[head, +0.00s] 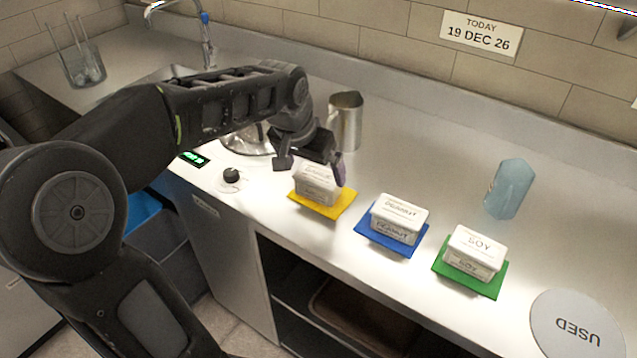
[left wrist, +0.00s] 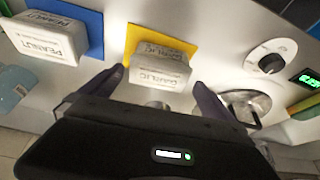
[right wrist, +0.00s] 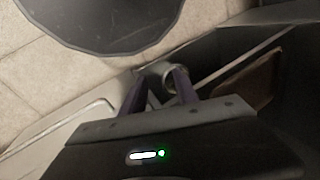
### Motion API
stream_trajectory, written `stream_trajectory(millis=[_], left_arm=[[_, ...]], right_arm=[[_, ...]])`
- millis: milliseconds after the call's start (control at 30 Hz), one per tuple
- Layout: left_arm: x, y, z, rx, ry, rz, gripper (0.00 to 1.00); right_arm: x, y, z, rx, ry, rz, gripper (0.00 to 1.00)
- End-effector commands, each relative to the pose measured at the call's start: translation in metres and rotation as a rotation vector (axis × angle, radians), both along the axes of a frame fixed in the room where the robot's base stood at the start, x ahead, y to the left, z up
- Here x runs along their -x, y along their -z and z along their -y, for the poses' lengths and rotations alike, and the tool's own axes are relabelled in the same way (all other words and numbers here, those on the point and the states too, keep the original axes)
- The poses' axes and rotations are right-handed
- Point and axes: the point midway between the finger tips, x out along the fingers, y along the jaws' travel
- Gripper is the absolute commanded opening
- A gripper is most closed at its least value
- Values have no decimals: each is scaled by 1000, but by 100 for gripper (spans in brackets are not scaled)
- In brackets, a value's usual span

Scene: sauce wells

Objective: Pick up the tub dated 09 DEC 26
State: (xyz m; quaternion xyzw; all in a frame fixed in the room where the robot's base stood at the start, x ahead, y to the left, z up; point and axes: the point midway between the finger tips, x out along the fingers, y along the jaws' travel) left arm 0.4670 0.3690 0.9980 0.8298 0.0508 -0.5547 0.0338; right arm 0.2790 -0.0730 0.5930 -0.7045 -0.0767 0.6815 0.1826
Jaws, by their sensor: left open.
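A white tub marked GARLIC (head: 316,187) sits on a yellow mat (head: 333,209); it also shows in the left wrist view (left wrist: 158,72). A PEANUT tub (head: 398,220) sits on a blue mat (head: 408,249), and a SOY tub (head: 474,254) on a green mat (head: 483,286). No date is legible on any tub. My left gripper (head: 312,167) is open just above the GARLIC tub, with its fingers on either side and apart from it. My right gripper (right wrist: 160,88) is empty, with a gap between its fingers, away from the tubs.
A metal jug (head: 346,120) stands behind the GARLIC tub. A blue translucent object (head: 509,188) stands behind the SOY tub. A round USED disc (head: 576,325) lies at the right front. A black knob (head: 231,175) is left of the tubs. A wall sign (head: 480,34) reads TODAY 19 DEC 26.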

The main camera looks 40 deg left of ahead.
Motion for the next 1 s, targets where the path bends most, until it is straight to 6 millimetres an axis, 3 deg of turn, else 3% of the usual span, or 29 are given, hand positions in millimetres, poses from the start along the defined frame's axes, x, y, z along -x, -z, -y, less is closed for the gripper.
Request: stream_trajectory(millis=[367,700,1000], left_arm=[[-2,5,0,0,0,-2,100],[-18,46,-1,1,0,-4,100],[-20,51,-2,0,-1,0,100]], right_arm=[[0,-1,0,0,0,0,36],[0,-8,0,0,0,0,36],[0,-8,0,0,0,0,36]])
